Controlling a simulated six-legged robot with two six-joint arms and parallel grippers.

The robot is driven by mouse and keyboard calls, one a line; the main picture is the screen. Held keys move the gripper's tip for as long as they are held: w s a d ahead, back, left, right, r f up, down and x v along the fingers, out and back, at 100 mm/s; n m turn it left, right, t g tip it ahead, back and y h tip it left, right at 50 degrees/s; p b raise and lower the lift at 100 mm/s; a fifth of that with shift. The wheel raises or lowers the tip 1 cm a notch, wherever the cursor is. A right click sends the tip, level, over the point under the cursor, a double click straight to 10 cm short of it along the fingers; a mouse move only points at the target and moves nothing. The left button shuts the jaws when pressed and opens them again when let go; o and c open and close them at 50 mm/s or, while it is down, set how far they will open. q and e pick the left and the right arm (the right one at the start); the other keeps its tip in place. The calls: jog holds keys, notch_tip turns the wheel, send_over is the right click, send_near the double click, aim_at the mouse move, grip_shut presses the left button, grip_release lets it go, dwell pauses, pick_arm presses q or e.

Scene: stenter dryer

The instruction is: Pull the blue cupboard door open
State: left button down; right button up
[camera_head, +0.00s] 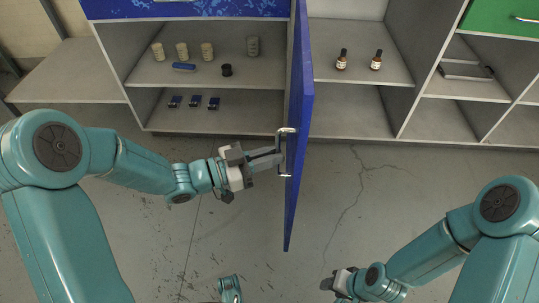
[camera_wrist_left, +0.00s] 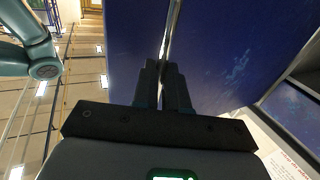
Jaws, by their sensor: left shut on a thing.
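The blue cupboard door (camera_head: 300,110) stands open, swung out from the shelves and seen nearly edge-on in the head view. It also fills much of the left wrist view (camera_wrist_left: 225,50). Its metal bar handle (camera_head: 286,174) is on the door's left face near the free end. My left gripper (camera_head: 279,157) is shut on the handle; in the wrist view its dark fingers (camera_wrist_left: 165,72) close on the bright bar. My right gripper (camera_head: 334,281) is low in the head view, away from the door, and its fingers are too small to read.
Behind the door are grey shelves (camera_head: 215,120) with several beige canisters (camera_head: 182,51), a blue item (camera_head: 183,66) and small blue boxes (camera_head: 195,101). Two brown bottles (camera_head: 342,59) stand right of the door. The cracked grey floor (camera_head: 375,190) is clear.

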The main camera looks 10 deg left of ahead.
pick_arm(q)
jog(key=shift+w+a+r+n+t, duration=0.1)
jog(key=shift+w+a+n+t, duration=0.25)
jog(key=shift+w+a, duration=0.3)
pick_arm(e)
jog(key=shift+a, duration=0.45)
pick_arm(q)
jog(key=shift+s+a, duration=0.1)
jog(key=c, duration=1.2)
grip_release()
jog(key=shift+o, duration=0.2)
jog(key=shift+w+f, duration=0.2)
jog(key=shift+w, duration=0.05)
jog(key=shift+s, duration=0.15)
pick_arm(e)
jog(key=shift+d+f, duration=0.1)
pick_arm(q)
jog(key=shift+s+d+r, duration=0.1)
jog(key=shift+d, duration=0.1)
jog(key=shift+a, duration=0.1)
